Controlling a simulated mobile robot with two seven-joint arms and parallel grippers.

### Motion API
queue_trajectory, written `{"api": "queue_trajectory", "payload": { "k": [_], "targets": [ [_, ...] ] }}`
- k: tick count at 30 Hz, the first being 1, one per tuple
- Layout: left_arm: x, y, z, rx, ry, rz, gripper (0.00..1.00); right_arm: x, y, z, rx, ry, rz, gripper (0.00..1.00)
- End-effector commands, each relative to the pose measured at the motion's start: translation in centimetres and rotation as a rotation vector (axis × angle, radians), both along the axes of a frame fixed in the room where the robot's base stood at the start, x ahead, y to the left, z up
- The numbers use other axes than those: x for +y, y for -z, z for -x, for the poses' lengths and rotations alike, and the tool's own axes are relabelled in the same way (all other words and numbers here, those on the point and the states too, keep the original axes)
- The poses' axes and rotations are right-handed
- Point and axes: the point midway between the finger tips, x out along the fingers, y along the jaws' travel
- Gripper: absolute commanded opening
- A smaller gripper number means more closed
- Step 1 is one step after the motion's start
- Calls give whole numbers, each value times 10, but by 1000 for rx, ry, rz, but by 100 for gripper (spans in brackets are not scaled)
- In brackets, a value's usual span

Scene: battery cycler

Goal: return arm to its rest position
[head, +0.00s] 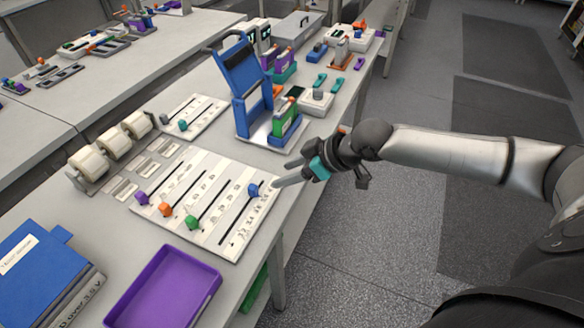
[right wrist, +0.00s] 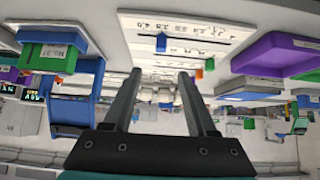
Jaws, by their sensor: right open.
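My right gripper (head: 289,174) reaches in from the right in the head view, near the table's right edge. Its two fingers point left toward the slider board (head: 205,198), close to the blue slider knob (head: 253,190). In the right wrist view the two fingers of my right gripper (right wrist: 158,80) stand apart with nothing between them. The blue knob also shows beyond them in that view (right wrist: 161,43). I cannot tell from the pictures whether the fingers touch the board. My left gripper is not in view.
A purple tray (head: 165,289) and blue binder (head: 38,262) lie at the front. The blue stand (head: 243,80) and green block (head: 286,117) rise just behind my right gripper. White rolls (head: 113,142) stand at the board's left. The floor (head: 375,230) right of the table is open.

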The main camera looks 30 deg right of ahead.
Motion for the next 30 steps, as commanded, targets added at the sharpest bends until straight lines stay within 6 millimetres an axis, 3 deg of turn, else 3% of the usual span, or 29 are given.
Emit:
{"api": "queue_trajectory", "payload": {
  "k": [22, 26, 30],
  "targets": [
    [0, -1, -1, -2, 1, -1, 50, -3, -7, 8, 3, -4, 0, 57],
    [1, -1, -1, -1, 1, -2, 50, 20, 4, 20, 20, -41, -1, 57],
    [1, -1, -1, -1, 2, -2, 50, 65, 24, 49, 49, -100, 6, 57]
  ]
}}
